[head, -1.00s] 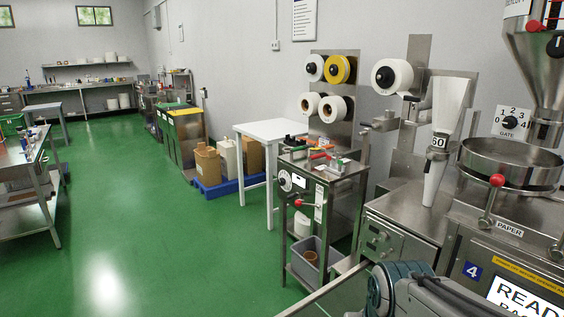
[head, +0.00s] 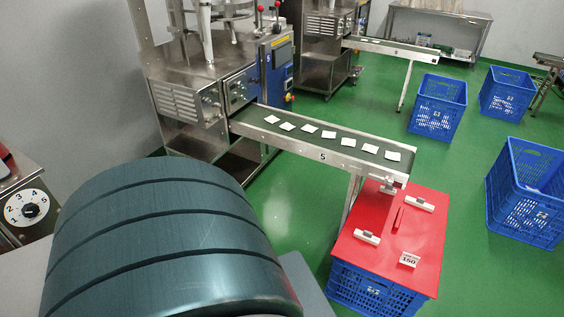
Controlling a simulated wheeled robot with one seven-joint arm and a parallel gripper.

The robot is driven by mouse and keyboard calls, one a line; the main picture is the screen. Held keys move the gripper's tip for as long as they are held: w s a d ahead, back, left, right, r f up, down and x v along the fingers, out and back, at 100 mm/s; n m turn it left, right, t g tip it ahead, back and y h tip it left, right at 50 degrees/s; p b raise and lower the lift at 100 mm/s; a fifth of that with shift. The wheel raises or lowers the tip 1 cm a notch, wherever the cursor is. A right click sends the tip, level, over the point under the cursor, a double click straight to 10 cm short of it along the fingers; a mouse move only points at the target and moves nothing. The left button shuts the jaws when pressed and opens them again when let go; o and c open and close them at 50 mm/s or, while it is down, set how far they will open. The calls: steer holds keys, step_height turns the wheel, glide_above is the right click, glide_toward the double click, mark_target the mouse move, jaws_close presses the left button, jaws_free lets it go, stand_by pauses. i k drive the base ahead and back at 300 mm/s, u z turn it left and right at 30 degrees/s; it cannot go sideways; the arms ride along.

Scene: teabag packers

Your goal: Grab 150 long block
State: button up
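A small white piece marked 150 (head: 409,260) stands on the red top (head: 383,262) of a blue crate (head: 372,294) at the lower right of the head view. Two white blocks with grey upper parts, one at the left (head: 367,237) and one at the back right (head: 419,203), lie on the same red top. A thin red bar (head: 398,220) lies between them. I cannot tell whether 150 names the small piece or one of the blocks. My gripper is out of view; only a large teal part of my arm shows at the lower left.
Conveyor 5 (head: 323,156) carries several white teabags and ends over the red top's far edge. A steel machine (head: 190,88) stands behind it. Blue crates (head: 437,105) (head: 506,92) (head: 527,192) stand on the right. Green floor is free between conveyor and crates.

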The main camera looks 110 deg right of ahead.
mark_target(419, 203)
steer(key=u, duration=5.55)
steer(key=i, duration=5.7)
steer(key=u, duration=0.95)
